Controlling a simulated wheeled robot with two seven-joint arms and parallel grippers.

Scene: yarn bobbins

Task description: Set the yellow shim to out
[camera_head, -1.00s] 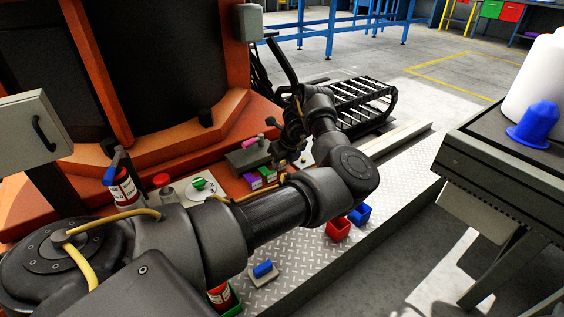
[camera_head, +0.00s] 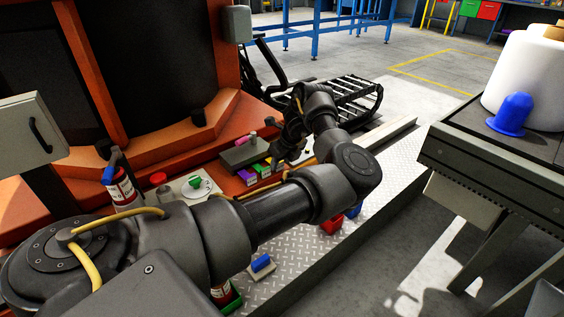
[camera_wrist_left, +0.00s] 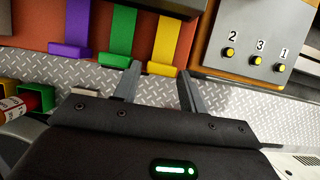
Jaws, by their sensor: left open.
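The yellow shim (camera_wrist_left: 167,38) is a strip with a thick end tab, set in the orange panel at the upper middle of the left wrist view. In the head view its end (camera_head: 277,163) shows small beside the green and purple ones. My left gripper (camera_wrist_left: 159,72) is open, its two fingertips to either side of the yellow tab in the picture. I cannot tell whether they touch it. In the head view my left gripper (camera_head: 283,154) is small and dark, close to the shims. My right gripper is not in view.
A green shim (camera_wrist_left: 120,30) and a purple shim (camera_wrist_left: 75,30) stand left of the yellow one. A grey box with numbered yellow buttons (camera_wrist_left: 259,45) is on the right. A red bin (camera_head: 332,225) and a blue bin (camera_head: 354,211) stand on the metal step (camera_head: 290,250).

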